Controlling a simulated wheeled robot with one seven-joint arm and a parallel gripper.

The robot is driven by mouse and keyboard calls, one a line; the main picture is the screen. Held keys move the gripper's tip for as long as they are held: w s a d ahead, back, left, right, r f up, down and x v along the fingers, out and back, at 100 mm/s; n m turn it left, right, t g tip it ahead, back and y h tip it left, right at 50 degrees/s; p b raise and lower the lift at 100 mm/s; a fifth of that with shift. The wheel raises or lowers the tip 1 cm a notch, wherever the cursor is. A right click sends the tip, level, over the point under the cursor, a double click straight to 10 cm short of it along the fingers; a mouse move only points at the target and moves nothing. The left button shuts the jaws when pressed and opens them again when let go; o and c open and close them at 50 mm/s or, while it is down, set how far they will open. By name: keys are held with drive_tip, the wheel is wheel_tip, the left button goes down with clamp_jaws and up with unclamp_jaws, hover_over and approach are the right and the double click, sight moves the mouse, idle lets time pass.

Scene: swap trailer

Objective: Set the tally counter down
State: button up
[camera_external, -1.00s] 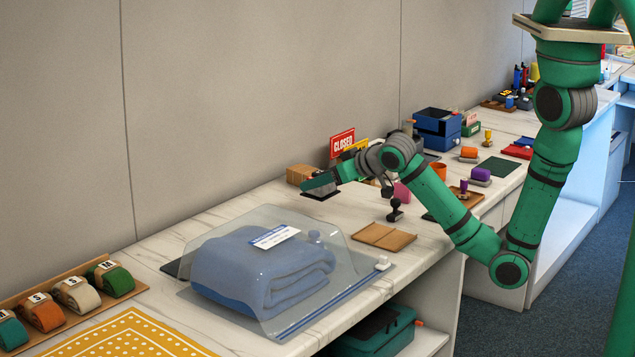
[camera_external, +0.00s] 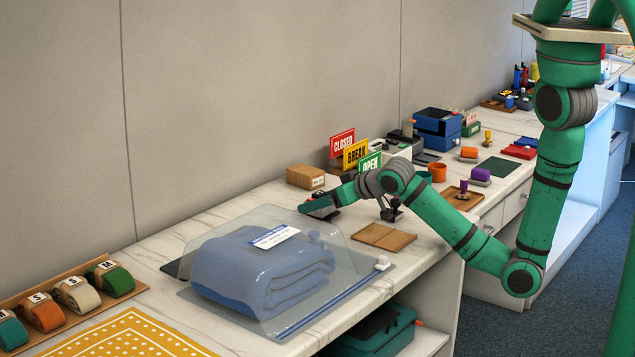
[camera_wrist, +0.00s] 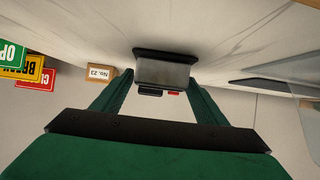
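The tally counter (camera_wrist: 165,73) has a grey body, a wide black base and a small red part. In the wrist view it sits between the two green fingers of my gripper (camera_wrist: 160,80), which press in at its sides. In the external view my gripper (camera_external: 319,206) is low over the marble worktop, behind the folded blue fabric. The tally counter is mostly hidden there. I cannot tell whether its base touches the worktop.
A clear cover over the folded blue fabric (camera_external: 262,272) is close in front. A cardboard box (camera_external: 305,177) and the CLOSED, BREAK and OPEN signs (camera_external: 356,155) stand behind. A black stamp (camera_external: 391,212) stands near my wrist.

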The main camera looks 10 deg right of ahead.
drive_tip(key=shift+r, duration=0.1)
drive_tip(key=shift+s+d+r, duration=0.1)
drive_tip(key=shift+r, duration=0.05)
drive_tip(key=v, duration=1.1)
drive_tip(key=shift+s+d, duration=0.2)
idle(0.4)
